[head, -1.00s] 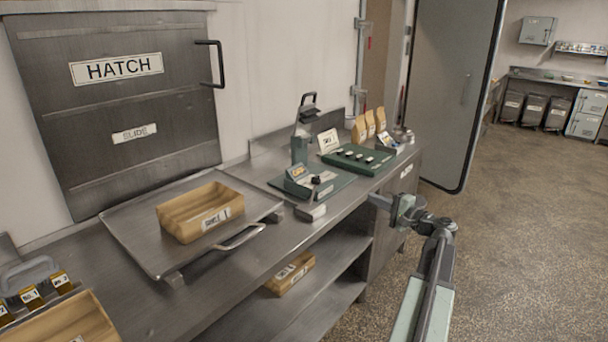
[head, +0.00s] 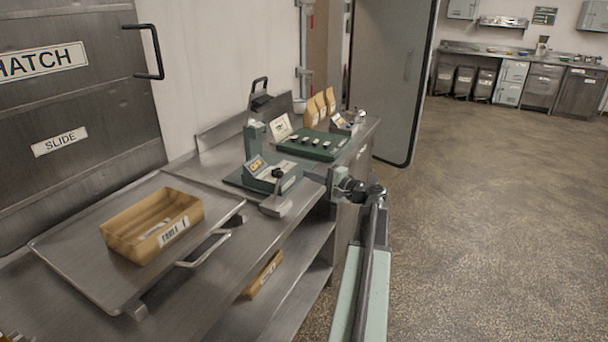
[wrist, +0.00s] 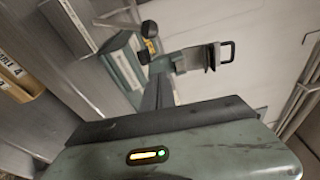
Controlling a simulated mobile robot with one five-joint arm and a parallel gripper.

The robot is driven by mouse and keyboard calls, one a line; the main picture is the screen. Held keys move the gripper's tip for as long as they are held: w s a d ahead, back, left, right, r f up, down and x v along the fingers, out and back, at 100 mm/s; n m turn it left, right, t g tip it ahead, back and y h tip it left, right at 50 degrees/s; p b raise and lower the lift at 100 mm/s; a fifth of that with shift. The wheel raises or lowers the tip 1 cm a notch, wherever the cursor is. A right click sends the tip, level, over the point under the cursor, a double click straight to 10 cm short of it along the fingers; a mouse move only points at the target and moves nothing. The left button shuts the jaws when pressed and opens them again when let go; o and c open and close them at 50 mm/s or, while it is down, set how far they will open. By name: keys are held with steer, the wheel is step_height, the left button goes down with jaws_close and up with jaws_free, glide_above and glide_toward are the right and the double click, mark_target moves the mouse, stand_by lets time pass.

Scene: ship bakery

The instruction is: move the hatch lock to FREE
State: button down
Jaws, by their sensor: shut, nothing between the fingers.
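The hatch (head: 70,95) is a dark metal panel with HATCH and SLIDE labels and a black handle (head: 158,50), at the left of the head view. No lock marked FREE can be read; I cannot tell which part is the hatch lock. A green box with a small display and a black knob (head: 272,174) stands on the counter. My gripper (head: 343,186) is shut and empty, right of this box and by the counter's front edge, apart from the hatch. In the wrist view, its narrow fingers (wrist: 158,92) point toward dark knobs and a black handle.
A tray (head: 75,240) holding a tan box (head: 150,225) sits on the counter below the hatch. A green panel with several knobs (head: 312,145) and paper bags (head: 318,106) stand farther back. Open floor (head: 480,210) lies to the right.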

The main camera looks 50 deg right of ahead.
mark_target(277, 186)
steer(key=w, duration=0.8)
steer(key=shift+s+a+r, duration=0.1)
steer(key=shift+s+a, duration=0.15)
steer(key=shift+a, duration=0.45)
steer(key=shift+s+a+f, duration=0.1)
steer(key=shift+s+a, duration=0.15)
steer(key=shift+a, duration=0.5)
steer(key=shift+s+a+r, duration=0.1)
steer(key=shift+s+a, duration=0.15)
steer(key=shift+a, duration=0.45)
